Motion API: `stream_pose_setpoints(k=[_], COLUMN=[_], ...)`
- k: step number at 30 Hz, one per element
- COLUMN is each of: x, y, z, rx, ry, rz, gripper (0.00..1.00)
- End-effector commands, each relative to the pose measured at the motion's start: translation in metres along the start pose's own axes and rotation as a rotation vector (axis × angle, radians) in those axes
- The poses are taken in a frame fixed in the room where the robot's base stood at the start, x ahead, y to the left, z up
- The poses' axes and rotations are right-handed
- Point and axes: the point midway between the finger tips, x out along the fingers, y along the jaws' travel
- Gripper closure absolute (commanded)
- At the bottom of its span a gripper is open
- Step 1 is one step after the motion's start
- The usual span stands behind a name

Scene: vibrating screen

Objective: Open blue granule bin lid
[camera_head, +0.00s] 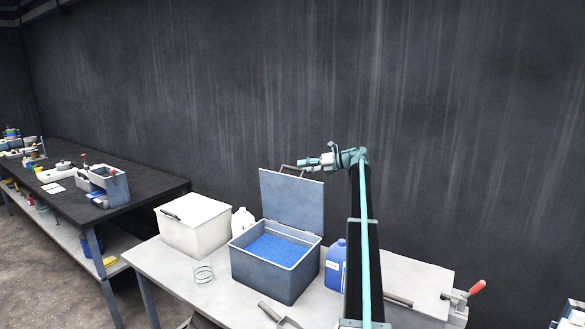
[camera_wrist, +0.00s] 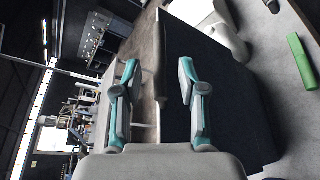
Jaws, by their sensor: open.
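The blue granule bin (camera_head: 270,272) is a grey-blue box on the light table, filled with blue granules (camera_head: 272,248). Its lid (camera_head: 292,203) stands roughly upright at the back of the bin, so the bin is open. The lid's dark handle (camera_head: 290,170) sticks out near its top edge. My gripper (camera_head: 304,167) is at the handle, beside the lid's top edge. In the wrist view my gripper (camera_wrist: 157,72) is open, with a dark bar (camera_wrist: 160,75), apparently the handle, between its fingers. I cannot tell whether a finger touches it.
A white lidded box (camera_head: 193,230) and a white jug (camera_head: 242,221) stand left of the bin. A wire-like cylinder (camera_head: 204,273) and a scoop (camera_head: 279,315) lie in front. A blue jug (camera_head: 336,266) stands close on the right. A dark workbench (camera_head: 120,175) is farther left.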

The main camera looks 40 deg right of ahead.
Motion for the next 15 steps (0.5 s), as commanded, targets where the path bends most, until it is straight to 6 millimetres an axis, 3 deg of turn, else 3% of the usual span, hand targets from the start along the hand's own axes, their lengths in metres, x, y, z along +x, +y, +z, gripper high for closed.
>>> stream_pose_setpoints(k=[6,15], x=[0.034,0.053], y=[0.002,0.0], z=[0.001,0.0], rx=[0.0,0.0], ry=[0.001,-0.001], rz=[0.001,0.0], gripper=[0.59,0.59])
